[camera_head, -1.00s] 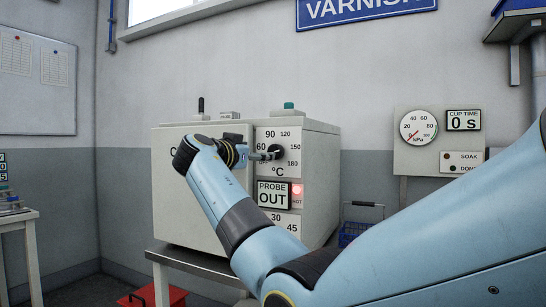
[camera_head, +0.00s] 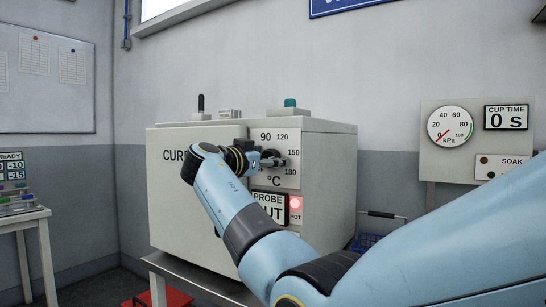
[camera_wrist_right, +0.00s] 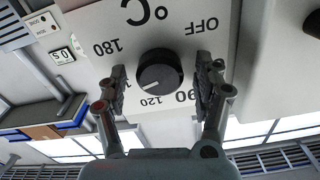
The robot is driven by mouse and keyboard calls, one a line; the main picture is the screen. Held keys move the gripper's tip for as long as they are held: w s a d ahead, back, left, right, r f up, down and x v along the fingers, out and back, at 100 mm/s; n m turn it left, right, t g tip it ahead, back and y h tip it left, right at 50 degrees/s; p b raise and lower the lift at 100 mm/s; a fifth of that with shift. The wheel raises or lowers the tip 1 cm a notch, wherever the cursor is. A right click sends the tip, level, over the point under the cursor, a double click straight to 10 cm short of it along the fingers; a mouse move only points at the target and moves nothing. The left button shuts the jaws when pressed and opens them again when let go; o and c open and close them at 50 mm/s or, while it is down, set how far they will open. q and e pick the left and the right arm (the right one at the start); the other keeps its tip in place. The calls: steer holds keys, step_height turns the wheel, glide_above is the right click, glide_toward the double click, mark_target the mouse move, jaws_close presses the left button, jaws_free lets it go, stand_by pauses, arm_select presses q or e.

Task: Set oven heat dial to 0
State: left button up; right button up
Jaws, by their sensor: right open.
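The oven (camera_head: 328,190) is a pale box with a dark round heat dial (camera_head: 270,155) on its front panel. My right gripper (camera_head: 277,158) is at the dial and partly covers it in the head view. In the right wrist view, the dial (camera_wrist_right: 160,72) sits between the two open fingers of my right gripper (camera_wrist_right: 160,85), with a gap on each side. That view is upside down. The dial's white mark points lower left there, between the 120 and 180 labels; the left finger hides the scale there. OFF (camera_wrist_right: 203,25) shows at upper right. My left gripper is not in view.
The probe display (camera_head: 269,207) is below the dial, partly hidden by my right arm. A small table (camera_head: 28,220) stands at the left.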

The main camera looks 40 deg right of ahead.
steer(key=shift+a, duration=0.1)
steer(key=shift+c, duration=1)
steer(key=c, duration=1)
